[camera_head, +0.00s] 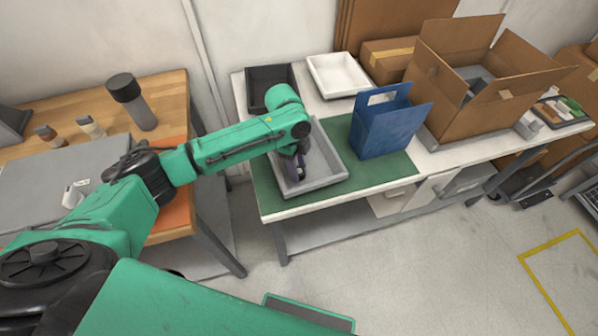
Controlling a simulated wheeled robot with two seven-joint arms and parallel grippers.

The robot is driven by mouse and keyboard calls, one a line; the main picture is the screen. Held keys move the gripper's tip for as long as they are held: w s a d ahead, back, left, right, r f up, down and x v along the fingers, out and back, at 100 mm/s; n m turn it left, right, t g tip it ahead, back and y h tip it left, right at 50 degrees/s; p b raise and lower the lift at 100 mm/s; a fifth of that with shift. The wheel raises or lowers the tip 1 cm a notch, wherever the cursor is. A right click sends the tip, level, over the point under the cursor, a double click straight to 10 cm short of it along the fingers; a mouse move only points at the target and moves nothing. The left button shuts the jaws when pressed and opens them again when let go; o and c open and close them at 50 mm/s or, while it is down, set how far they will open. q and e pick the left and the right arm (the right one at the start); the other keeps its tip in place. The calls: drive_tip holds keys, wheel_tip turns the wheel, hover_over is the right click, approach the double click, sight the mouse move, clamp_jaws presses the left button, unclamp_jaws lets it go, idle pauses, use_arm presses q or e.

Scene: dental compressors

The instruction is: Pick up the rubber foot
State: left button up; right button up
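My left arm reaches in from the left over the green mat (385,178). My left gripper (299,173) points down into the grey tray (327,181) on that mat. It is small and dark here, and its fingers are partly hidden by the wrist, so I cannot tell whether they are open or shut. I cannot make out a rubber foot anywhere; anything under the gripper in the tray is hidden or too small to tell. My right gripper is not in view.
A blue holder (388,125) stands right of the tray. A black bin (262,88) and white tray (338,75) sit behind. An open cardboard box (479,116) stands further right. A wooden bench (165,95) with bottles is at left, with a gap between the tables.

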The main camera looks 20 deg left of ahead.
use_arm(q)
clamp_jaws()
drive_tip(key=shift+r, duration=0.1)
